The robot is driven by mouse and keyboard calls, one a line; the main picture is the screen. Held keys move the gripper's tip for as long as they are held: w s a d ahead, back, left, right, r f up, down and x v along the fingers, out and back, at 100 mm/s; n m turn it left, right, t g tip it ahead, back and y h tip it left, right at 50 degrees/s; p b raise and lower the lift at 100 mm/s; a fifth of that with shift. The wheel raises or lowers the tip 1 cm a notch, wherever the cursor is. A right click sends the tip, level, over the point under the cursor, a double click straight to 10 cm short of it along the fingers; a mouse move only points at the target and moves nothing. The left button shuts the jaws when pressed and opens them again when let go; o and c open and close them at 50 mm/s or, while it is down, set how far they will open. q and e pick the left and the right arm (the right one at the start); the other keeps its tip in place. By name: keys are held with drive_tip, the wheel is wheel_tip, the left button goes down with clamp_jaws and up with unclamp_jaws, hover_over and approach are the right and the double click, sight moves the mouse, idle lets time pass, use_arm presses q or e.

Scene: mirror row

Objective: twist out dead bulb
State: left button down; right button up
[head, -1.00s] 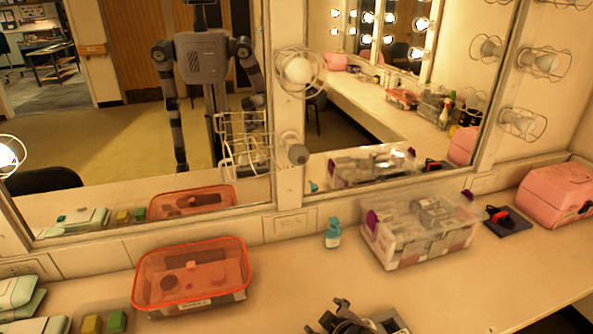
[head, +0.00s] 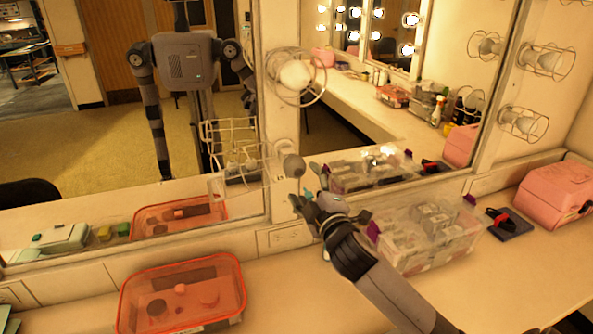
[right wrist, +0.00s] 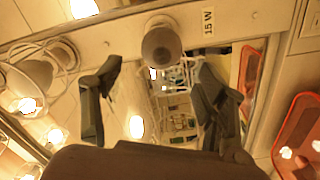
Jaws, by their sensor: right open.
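An unlit grey bulb (head: 293,165) sticks out from the post between two mirrors. In the right wrist view the dark round bulb (right wrist: 161,46) is ahead of my fingers, near the gap between them, beside a "15 W" label. My right gripper (head: 312,200) is just below the bulb in the head view. It is open, with the fingers (right wrist: 155,98) spread and nothing between them; contact with the bulb does not show. A white wire guard (head: 232,150) is left of the bulb, in front of the mirror. My left gripper is not directly in view.
A caged bulb (head: 296,75) is higher on the same post. Below are an orange tray (head: 180,295), a clear bin (head: 425,240) behind my right forearm, and a pink case (head: 555,195). Free counter lies between tray and forearm. Mirrors reflect me and the room.

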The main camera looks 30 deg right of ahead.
sight(299, 172)
drive_tip(key=x, duration=0.7)
drive_tip(key=shift+w+f, duration=0.1)
drive_tip(key=shift+w, duration=0.1)
drive_tip(key=shift+x, duration=0.95)
use_arm(q)
drive_tip(key=shift+w+f, duration=0.25)
drive_tip(key=shift+w, duration=0.4)
drive_tip(key=shift+s, duration=0.1)
use_arm(e)
drive_tip(key=shift+c, duration=0.4)
drive_tip(key=c, duration=0.8)
drive_tip(key=shift+c, duration=0.2)
